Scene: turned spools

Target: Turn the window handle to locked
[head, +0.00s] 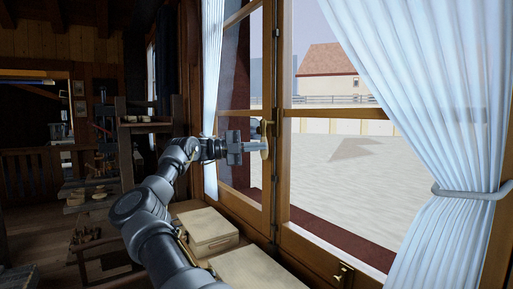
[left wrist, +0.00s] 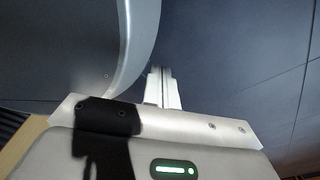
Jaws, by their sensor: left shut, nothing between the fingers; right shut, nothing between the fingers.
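The brass window handle (head: 265,136) is on the upright wooden frame in the middle of the head view. Its grip appears to hang downward from its mount, roughly along the frame.
A second brass fitting (head: 342,273) is low on the window frame. Pale curtains (head: 430,90) hang either side, the right one tied back. Light boxes (head: 207,230) lie below the window. Shelves (head: 150,140) stand at the left. A curved pale part crosses the left wrist view.

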